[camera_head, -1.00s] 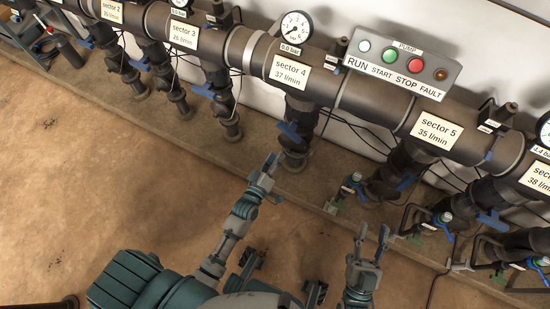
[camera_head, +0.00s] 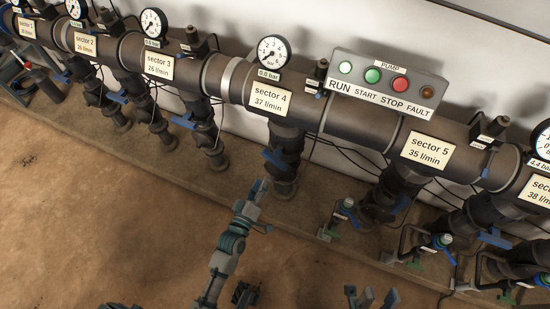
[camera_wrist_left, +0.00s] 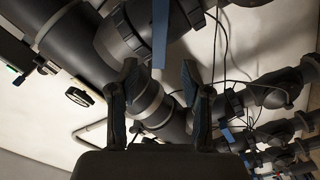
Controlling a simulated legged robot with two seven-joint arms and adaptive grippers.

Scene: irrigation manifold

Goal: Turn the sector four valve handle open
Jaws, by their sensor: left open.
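The sector four valve handle (camera_head: 275,158) is a blue lever on the dark vertical pipe below the sector 4 label (camera_head: 269,99). In the left wrist view the blue handle (camera_wrist_left: 160,34) hangs edge-on, ahead of and between the fingertips. My left gripper (camera_head: 257,188) is just below and left of the handle in the head view. In the left wrist view it (camera_wrist_left: 160,80) is open, with nothing between its fingers and a gap to the handle. My right gripper (camera_head: 373,296) is at the bottom edge, fingers apart and empty, partly cut off.
A pump panel (camera_head: 386,82) with buttons sits above the main pipe, right of a gauge (camera_head: 273,51). Sector 3 (camera_head: 159,65) and sector 5 (camera_head: 428,151) pipes stand on either side. Black cables hang behind. The brown floor (camera_head: 110,220) at left is clear.

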